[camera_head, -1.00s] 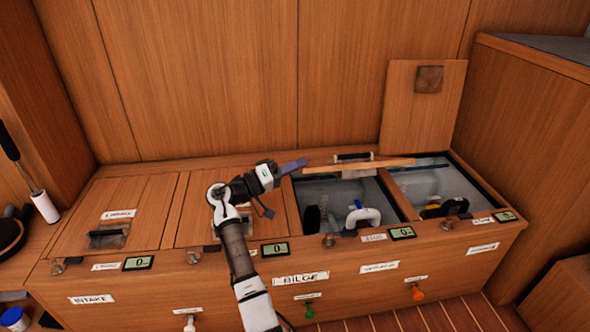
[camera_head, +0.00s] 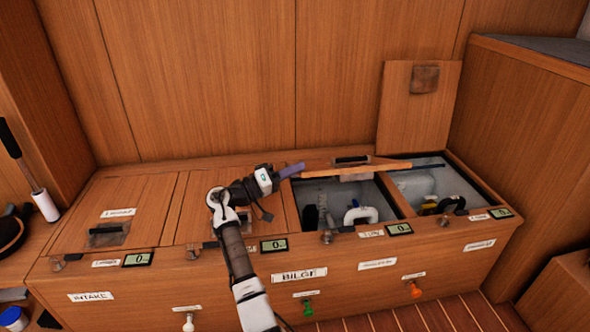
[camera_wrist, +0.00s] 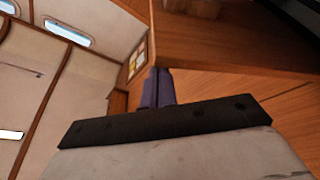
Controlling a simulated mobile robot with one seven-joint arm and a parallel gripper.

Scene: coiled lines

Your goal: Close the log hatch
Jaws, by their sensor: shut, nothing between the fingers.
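The locker bench (camera_head: 220,270) has a row of hatches. The third hatch from the left is partly open. Its lid (camera_head: 390,166) shows nearly edge-on, tilted out over the compartment, with a dark handle recess (camera_head: 350,160). The small label below it (camera_head: 371,234) is too blurred to read surely as the log label. My gripper (camera_head: 292,171) is shut and empty, its purple fingers at the lid's left end; I cannot tell whether they touch it. In the wrist view the shut fingers (camera_wrist: 157,88) show beside a wooden surface (camera_wrist: 230,50).
The fourth hatch lid (camera_head: 420,115) stands upright against the back wall, its compartment (camera_head: 415,183) open. White pipe (camera_head: 360,214) and fittings lie inside the third compartment. The far-left hatch (camera_head: 120,205) is closed. A tall wooden cabinet (camera_head: 530,150) stands at the right.

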